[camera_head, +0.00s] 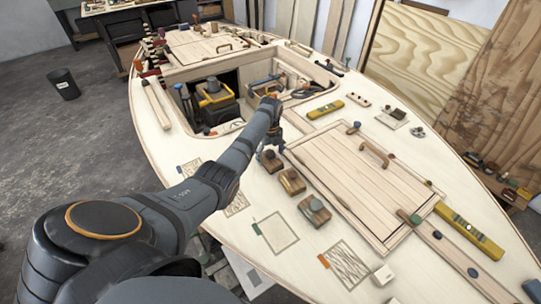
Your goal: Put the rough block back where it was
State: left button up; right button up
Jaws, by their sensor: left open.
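Wooden blocks with dark tops stand in a slanting row on the pale deck: one at the back (270,161), a middle one (291,181) and a front one (314,210). I cannot tell from their surfaces which is the rough block. Outlined squares lie left of and in front of the row: a plain one with a green tag (276,232) and a densely scribbled one with an orange tag (347,264). My left gripper (272,149) is open, pointing down over the back block. Whether it touches that block is unclear. My right gripper is out of view.
A slatted hatch cover (365,175) with a handle lies right of the blocks. An open hatchway with tools (215,98) is behind my left arm. Yellow levels (470,232) and a small white block (383,274) lie on the deck.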

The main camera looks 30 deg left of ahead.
aim_at(270, 153)
pick_arm(q)
jog(key=shift+r, duration=0.2)
notch_tip(270, 153, up, 12)
jog(key=b, duration=0.1)
jog(key=shift+f, duration=0.1)
dwell(0.4)
